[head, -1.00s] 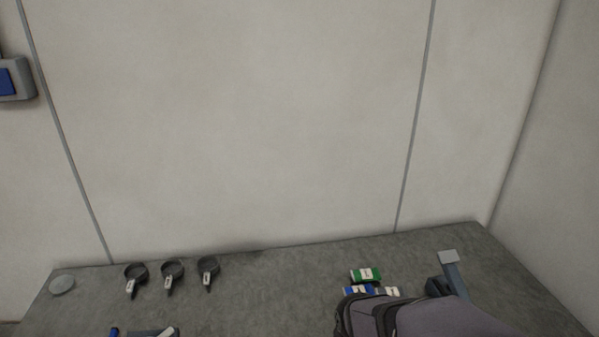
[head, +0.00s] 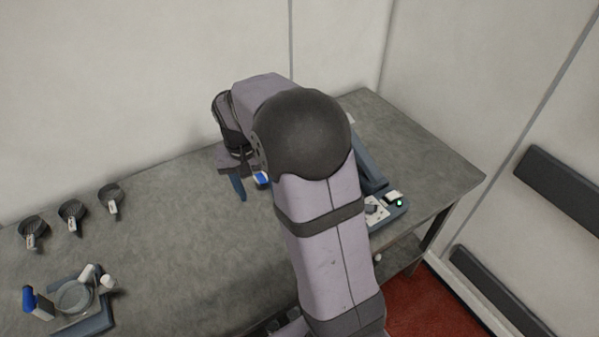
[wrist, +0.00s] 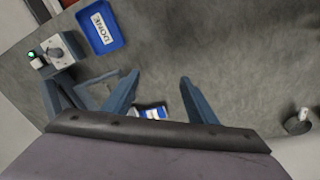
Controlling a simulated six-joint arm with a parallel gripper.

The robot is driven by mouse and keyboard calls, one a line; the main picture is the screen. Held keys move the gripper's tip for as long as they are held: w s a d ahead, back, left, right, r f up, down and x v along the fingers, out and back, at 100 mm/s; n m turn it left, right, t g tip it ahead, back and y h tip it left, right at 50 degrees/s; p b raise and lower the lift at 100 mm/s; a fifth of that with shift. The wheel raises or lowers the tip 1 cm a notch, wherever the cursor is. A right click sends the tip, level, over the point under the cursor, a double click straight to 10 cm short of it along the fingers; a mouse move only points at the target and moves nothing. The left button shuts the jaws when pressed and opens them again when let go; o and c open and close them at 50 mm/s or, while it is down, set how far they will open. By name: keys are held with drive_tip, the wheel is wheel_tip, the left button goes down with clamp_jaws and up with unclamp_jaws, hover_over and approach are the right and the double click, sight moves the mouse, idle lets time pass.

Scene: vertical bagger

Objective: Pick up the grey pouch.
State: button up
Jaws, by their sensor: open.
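I cannot make out the grey pouch in either current view; my arm and gripper cover part of the table. A blue-and-white pouch (wrist: 150,113) shows in the wrist view between the bases of my fingers. A small bit of blue and white, likely the same pouch, shows beside my arm in the head view (head: 262,179). My gripper (wrist: 159,78) has its two blue fingers spread apart, with only bare table seen between the tips. In the head view, my gripper (head: 239,188) is over the back part of the table, mostly hidden by my arm.
A blue tray (wrist: 104,42) with a "DONE" label lies on the table. A box with a green light (head: 393,198) is at the right. Several dark scoops or clamps, including one (head: 72,213), stand at the left, near a dish (head: 73,297). The middle table is clear.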

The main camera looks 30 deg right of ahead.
drive_tip(key=w+d+f+m+h+b, duration=0.1)
drive_tip(key=w+d+f+m+b, duration=0.1)
drive_tip(key=w+d+f+m, duration=0.1)
drive_tip(key=w+d+f+m+h+b, duration=0.1)
drive_tip(key=w+d+f+m, duration=0.2)
drive_tip(key=w+d+m, duration=0.2)
drive_tip(key=w+d+f+m+h+b, duration=0.1)
drive_tip(key=w+d+f+m+b, duration=0.1)
drive_tip(key=w+d, duration=0.6)
drive_tip(key=shift+w+d+f+m+b, duration=0.1)
drive_tip(key=shift+w+f+m+b, duration=0.1)
drive_tip(key=shift+f+m, duration=0.35)
drive_tip(key=shift+w+d+f+m+b, duration=0.1)
drive_tip(key=shift+w+f+m, duration=0.2)
drive_tip(key=shift+m, duration=0.45)
drive_tip(key=shift+s+d+f+m, duration=0.1)
drive_tip(key=shift+d+f+m, duration=0.25)
drive_tip(key=shift+d+m, duration=0.15)
drive_tip(key=shift+p+x, duration=1.25)
drive_tip(key=shift+x, duration=2.35)
drive_tip(key=shift+s+a, duration=0.15)
drive_tip(key=shift+c, duration=0.3)
drive_tip(key=c, duration=0.8)
